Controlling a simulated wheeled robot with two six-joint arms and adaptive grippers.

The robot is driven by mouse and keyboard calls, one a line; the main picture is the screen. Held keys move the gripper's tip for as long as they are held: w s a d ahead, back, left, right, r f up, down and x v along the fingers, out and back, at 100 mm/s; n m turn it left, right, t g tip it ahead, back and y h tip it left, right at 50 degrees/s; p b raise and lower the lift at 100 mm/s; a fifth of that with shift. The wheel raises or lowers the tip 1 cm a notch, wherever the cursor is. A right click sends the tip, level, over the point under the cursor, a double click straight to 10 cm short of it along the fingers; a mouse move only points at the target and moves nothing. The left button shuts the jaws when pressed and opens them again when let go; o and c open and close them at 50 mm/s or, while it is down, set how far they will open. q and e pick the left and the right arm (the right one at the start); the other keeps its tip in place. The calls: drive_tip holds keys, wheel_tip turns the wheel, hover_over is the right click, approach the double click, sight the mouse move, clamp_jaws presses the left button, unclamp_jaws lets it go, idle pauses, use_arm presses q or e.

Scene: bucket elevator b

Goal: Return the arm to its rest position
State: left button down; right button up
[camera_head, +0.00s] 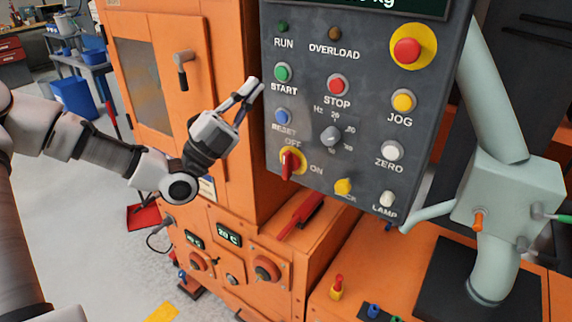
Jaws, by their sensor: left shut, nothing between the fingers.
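My left gripper (247,96) is at the upper middle of the head view, at the end of my left arm, which comes in from the left. Its two dark fingers are shut and hold nothing. The fingertips appear just left of the grey control panel (345,180), near the green START button (283,72); I cannot tell how far in front of it they are. The blue RESET button (283,117) is to the lower right of the fingertips. The red selector (290,164) sits between the OFF and ON marks. My right gripper is not in view.
The orange cabinet (228,45) stands behind my left arm. A lower orange box (262,262) with displays and knobs juts out below the panel. A pale green pipe and housing (512,195) stand at right. Open grey floor (100,240) lies to the left.

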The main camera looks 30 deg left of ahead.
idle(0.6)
use_arm(q)
drive_tip(key=d+f+n+g+y, duration=0.1)
drive_tip(key=d+f+g, duration=0.35)
drive_tip(key=f, duration=0.75)
drive_tip(key=s+d+f+n+g+y, duration=0.15)
drive_tip(key=d+f+g, duration=0.3)
drive_tip(key=f, duration=0.85)
drive_tip(key=d+f+g+y, duration=0.1)
drive_tip(key=d+f+g, duration=0.3)
drive_tip(key=f, duration=0.8)
drive_tip(key=s+f+n+g+y, duration=0.5)
drive_tip(key=s+f+n+g, duration=0.15)
drive_tip(key=s+f, duration=0.9)
drive_tip(key=s+a+f+n+g+y, duration=0.2)
drive_tip(key=s+n, duration=0.6)
drive_tip(key=n, duration=0.4)
drive_tip(key=shift+a+f+n+g+y, duration=0.35)
drive_tip(key=shift+a+g+y, duration=0.3)
drive_tip(key=shift+a+g, duration=0.4)
